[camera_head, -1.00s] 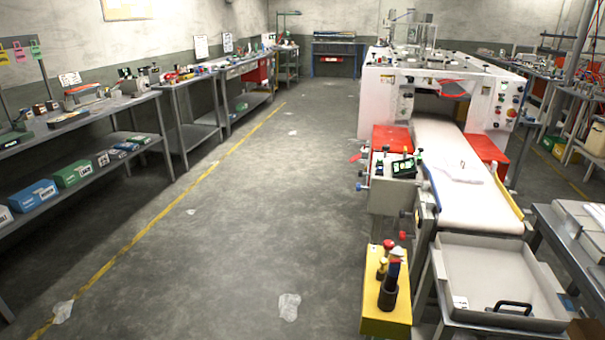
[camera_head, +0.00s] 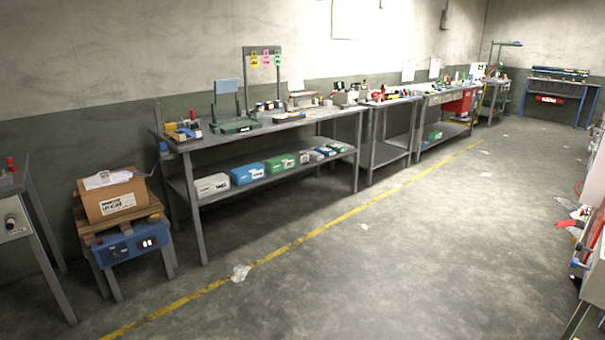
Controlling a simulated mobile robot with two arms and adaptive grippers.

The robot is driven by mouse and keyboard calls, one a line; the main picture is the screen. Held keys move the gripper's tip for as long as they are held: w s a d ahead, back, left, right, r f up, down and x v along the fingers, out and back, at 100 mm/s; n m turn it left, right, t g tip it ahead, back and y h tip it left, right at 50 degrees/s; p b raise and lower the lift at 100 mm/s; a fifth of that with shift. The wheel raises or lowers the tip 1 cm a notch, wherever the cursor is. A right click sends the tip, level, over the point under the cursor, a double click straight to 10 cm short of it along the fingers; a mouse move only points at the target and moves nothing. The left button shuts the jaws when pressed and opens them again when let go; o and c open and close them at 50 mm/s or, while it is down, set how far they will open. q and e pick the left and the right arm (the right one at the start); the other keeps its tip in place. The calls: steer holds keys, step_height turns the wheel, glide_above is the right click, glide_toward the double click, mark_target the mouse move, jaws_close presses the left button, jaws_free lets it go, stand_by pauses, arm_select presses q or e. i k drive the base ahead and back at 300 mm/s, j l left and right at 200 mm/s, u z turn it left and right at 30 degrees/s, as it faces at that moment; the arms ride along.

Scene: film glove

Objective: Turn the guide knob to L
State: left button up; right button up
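No guide knob marked L can be made out in this view. The white machine (camera_head: 597,250) shows only as a cut-off strip at the right edge, with small knobs or fittings too small to tell apart. A grey cabinet at the far left edge carries a dark round knob (camera_head: 11,222) on its front; I cannot tell what it sets. Neither of my grippers is in view.
A long workbench (camera_head: 290,124) with boxes on its lower shelf stands along the left wall. The grey floor (camera_head: 400,270) is open, crossed by a yellow line (camera_head: 322,233).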

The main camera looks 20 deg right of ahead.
mark_target(580, 246)
steer(key=i+j+z, duration=0.1)
steer(key=i, duration=0.4)
steer(key=i+j+z, duration=0.1)
steer(key=i+j, duration=0.15)
steer(key=i, duration=0.3)
steer(key=i+l+z, duration=0.2)
steer(key=z, duration=0.25)
steer(key=i+z, duration=0.4)
steer(key=i+l+z, duration=0.1)
steer(key=z, duration=0.35)
steer(key=i+j+z, duration=0.15)
steer(key=i+z, duration=0.65)
steer(key=i, duration=3)
